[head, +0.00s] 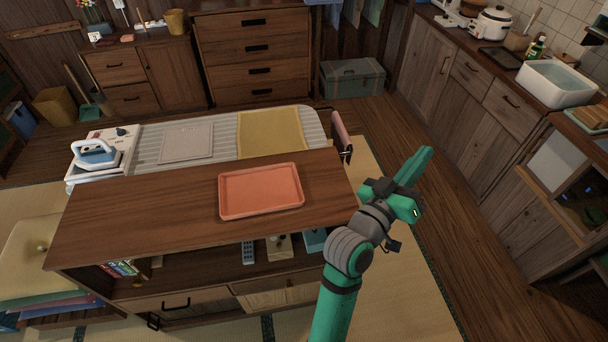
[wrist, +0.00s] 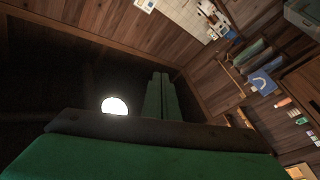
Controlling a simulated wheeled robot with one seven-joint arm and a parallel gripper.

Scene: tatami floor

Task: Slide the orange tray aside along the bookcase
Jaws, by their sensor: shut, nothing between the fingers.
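The orange tray (head: 260,188) lies flat and empty on the top of the low wooden bookcase (head: 140,205), right of the middle of that top. My gripper (head: 425,158) is up in the air to the right of the bookcase, apart from the tray and pointing away to the upper right. Its green fingers are shut with nothing between them. In the wrist view the fingers (wrist: 161,92) are together and point at the wooden wall and ceiling; the tray and bookcase are not in that view.
Behind the bookcase is a ridged board with a grey mat (head: 186,141), a yellow cloth (head: 270,134) and an iron (head: 95,153). The bookcase top left of the tray is bare. A kitchen counter (head: 470,62) with a white basin (head: 555,84) runs along the right.

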